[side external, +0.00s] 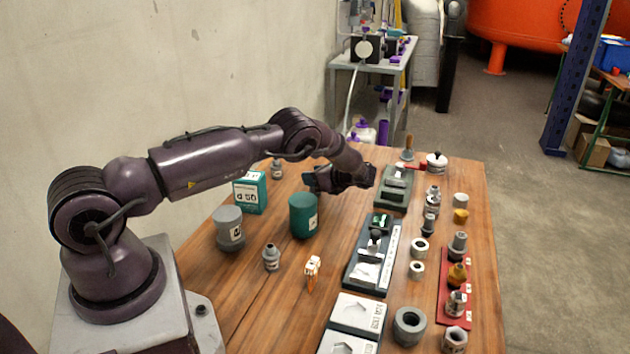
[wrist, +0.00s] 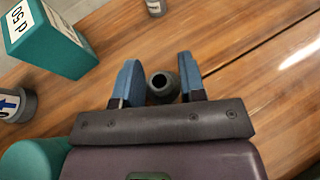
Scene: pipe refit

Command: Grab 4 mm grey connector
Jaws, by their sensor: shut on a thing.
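My gripper (side external: 340,178) is over the back part of the wooden table. In the wrist view its two blue fingers (wrist: 159,66) stand on either side of a small grey connector (wrist: 163,86) with a dark round bore. The gripper is shut on this connector. The arm and gripper hide the connector in the side view. No size marking on it can be read.
A green box (side external: 250,192) marked d 50, a grey cylinder (side external: 229,228) and a green cylinder (side external: 303,215) stand left of the gripper. Another small connector (side external: 277,169) stands behind the box. Trays (side external: 370,262), rings and several fittings fill the table's right side.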

